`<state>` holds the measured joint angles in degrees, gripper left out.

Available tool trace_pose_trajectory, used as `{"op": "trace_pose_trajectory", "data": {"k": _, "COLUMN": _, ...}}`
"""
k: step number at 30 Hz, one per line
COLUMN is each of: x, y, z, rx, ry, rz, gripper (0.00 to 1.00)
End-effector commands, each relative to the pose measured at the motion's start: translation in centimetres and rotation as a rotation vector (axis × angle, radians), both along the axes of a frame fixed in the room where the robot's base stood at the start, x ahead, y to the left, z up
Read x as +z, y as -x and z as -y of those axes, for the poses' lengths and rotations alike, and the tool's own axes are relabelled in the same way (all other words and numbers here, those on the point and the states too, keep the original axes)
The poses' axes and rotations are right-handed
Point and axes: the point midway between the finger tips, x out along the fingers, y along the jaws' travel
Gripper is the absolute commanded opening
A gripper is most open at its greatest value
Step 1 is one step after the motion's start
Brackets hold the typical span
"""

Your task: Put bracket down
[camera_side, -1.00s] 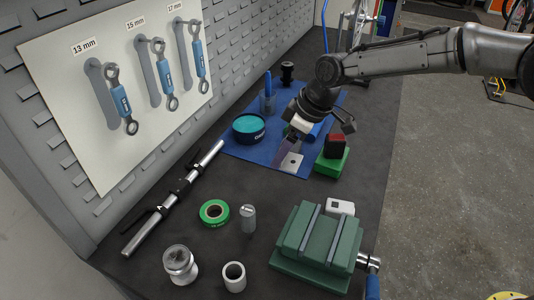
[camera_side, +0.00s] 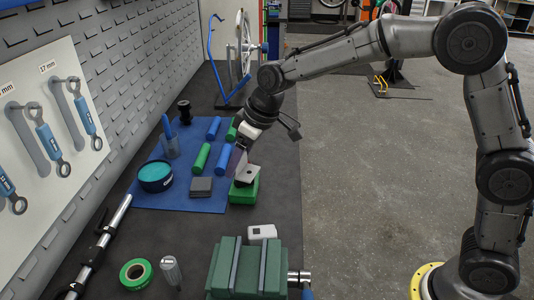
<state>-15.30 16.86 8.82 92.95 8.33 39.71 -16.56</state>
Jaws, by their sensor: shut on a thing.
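The bracket (camera_side: 247,175) is a light metal plate with a hole. My gripper (camera_side: 239,158) is shut on it from above. The bracket is at the green block (camera_side: 243,193) near the right edge of the blue mat (camera_side: 208,204). It covers part of the block's top. I cannot tell whether the bracket touches the block or hangs just over it. The fingertips are small and partly hidden by the bracket.
A dark grey block (camera_side: 201,187), blue and green cylinders (camera_side: 201,157) and a teal tin (camera_side: 155,176) are on the mat. A green vise (camera_side: 245,268) and a white box (camera_side: 262,233) stand in front. Green tape (camera_side: 135,274) lies at left.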

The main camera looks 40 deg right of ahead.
Motion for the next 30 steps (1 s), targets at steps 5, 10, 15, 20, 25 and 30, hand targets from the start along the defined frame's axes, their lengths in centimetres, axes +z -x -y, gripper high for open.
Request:
{"op": "trace_pose_trajectory", "data": {"k": 5, "x": 0.1, "y": -2.5, "z": 8.6, "rx": -0.216, "ry": 0.004, "rz": 0.005, "gripper": 0.09}}
{"op": "trace_pose_trajectory", "data": {"k": 10, "x": 0.1, "y": -3.4, "z": 15.6, "rx": -0.361, "ry": 0.014, "rz": 0.008, "gripper": 0.09}}
{"op": "trace_pose_trajectory", "data": {"k": 15, "x": 0.0, "y": -3.4, "z": 20.0, "rx": -0.439, "ry": 0.017, "rz": 0.009, "gripper": 0.09}}
{"op": "trace_pose_trajectory", "data": {"k": 20, "x": -0.4, "y": -3.7, "z": 21.5, "rx": -0.466, "ry": 0.017, "rz": 0.005, "gripper": 0.09}}
{"op": "trace_pose_trajectory", "data": {"k": 25, "x": -1.6, "y": -6.3, "z": 21.8, "rx": -0.467, "ry": 0.018, "rz": 0.004, "gripper": 0.09}}
{"op": "trace_pose_trajectory", "data": {"k": 30, "x": -3.1, "y": -9.7, "z": 22.2, "rx": -0.467, "ry": 0.018, "rz": 0.006, "gripper": 0.09}}
